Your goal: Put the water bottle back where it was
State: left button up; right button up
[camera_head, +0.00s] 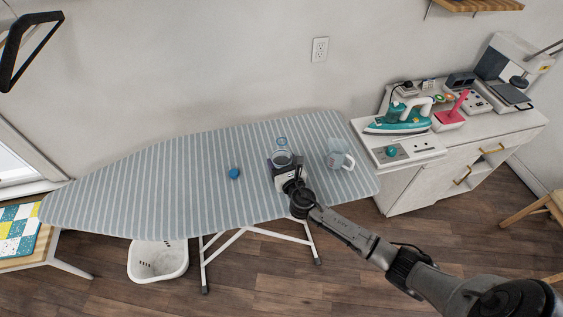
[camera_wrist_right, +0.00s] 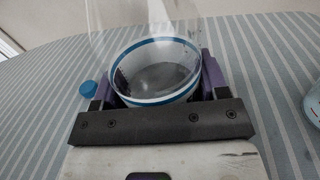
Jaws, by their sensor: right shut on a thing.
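The water bottle (camera_head: 281,157) is clear with a blue band and stands over the striped ironing board (camera_head: 150,180). My right gripper (camera_head: 284,168) is shut around it from the front. In the right wrist view the clear bottle (camera_wrist_right: 158,72) is between the two purple-lined fingers, upright or nearly so. Whether its base touches the board is hidden. A small blue round piece (camera_head: 234,173), perhaps a cap, lies on the board left of the bottle; it also shows in the wrist view (camera_wrist_right: 88,89). My left gripper is not in view.
A pale blue pitcher or cup (camera_head: 338,158) stands close right of the bottle. A white cabinet (camera_head: 430,180) at the right bears a teal iron (camera_head: 400,121) and a pink item (camera_head: 452,112). The board's left half is clear. A white basket (camera_head: 157,268) is on the floor.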

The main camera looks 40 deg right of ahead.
jog(key=o, duration=1.1)
jog(key=shift+f, duration=0.1)
jog(key=v, duration=1.2)
jog(key=shift+p, duration=0.35)
jog(key=s+a+f+m+g+y, duration=0.1)
jog(key=s+a+m+g+y, duration=0.1)
jog(key=s+m, duration=0.6)
jog(key=s+a+f+m+g+y, duration=0.1)
jog(key=s+a+m+g, duration=0.4)
jog(key=m, duration=0.7)
jog(key=s+a+f+m+g+y, duration=0.2)
jog(key=s+a+m+g, duration=0.2)
jog(key=s+m, duration=0.6)
jog(key=shift+s+f+g+y, duration=0.1)
jog(key=shift+s+g+y, duration=0.3)
jog(key=shift+s+g, duration=0.9)
